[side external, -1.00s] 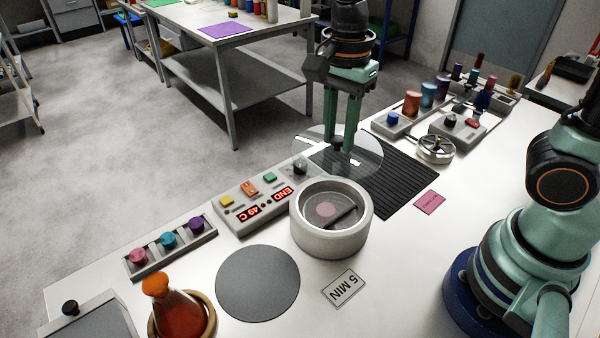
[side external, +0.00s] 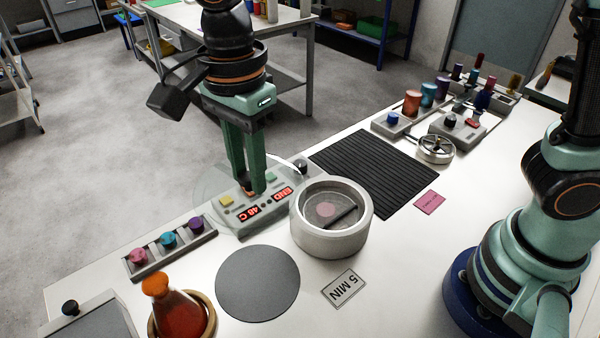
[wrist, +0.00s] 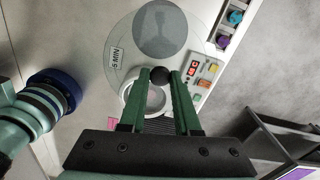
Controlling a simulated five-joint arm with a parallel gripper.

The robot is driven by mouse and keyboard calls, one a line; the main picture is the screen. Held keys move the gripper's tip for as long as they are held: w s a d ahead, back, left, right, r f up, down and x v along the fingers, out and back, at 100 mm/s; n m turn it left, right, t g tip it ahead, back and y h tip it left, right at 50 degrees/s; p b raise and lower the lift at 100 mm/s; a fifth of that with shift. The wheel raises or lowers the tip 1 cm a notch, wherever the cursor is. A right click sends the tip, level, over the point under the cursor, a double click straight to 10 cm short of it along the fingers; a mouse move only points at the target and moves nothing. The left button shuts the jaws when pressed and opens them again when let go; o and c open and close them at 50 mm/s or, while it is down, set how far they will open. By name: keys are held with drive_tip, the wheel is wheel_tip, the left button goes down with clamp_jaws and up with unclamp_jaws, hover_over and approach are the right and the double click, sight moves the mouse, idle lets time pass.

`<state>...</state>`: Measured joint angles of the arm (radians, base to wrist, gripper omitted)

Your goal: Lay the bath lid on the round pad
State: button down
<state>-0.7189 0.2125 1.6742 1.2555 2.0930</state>
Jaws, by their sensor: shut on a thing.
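The bath lid (side external: 214,186) is a clear disc, faint over the floor and control panel in the side view. My gripper (side external: 256,190) is shut on its dark knob (wrist: 158,75), holding it raised above the table edge. The lid also shows as a pale see-through circle in the wrist view (wrist: 122,38). The round pad (side external: 257,283) is a flat dark grey disc lying bare on the table, nearer the side camera than my gripper. In the wrist view the pad (wrist: 160,30) shows through the lid, beyond the fingertips.
The open round bath (side external: 332,244) stands right of the pad. The control panel (side external: 240,212) is below my gripper. A knob rack (side external: 170,246), an orange-capped flask (side external: 172,310) and a "5 MIN" card (side external: 343,289) surround the pad. The black ribbed mat (side external: 385,170) is bare.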

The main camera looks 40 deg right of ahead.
drive_tip(key=shift+s+a+f, duration=0.25)
drive_tip(key=shift+a+f, duration=0.55)
wheel_tip(320, 180, down, 14)
drive_tip(key=shift+f, duration=2.5)
drive_tip(key=shift+f, duration=0.1)
drive_tip(key=c, duration=0.6)
unclamp_jaws()
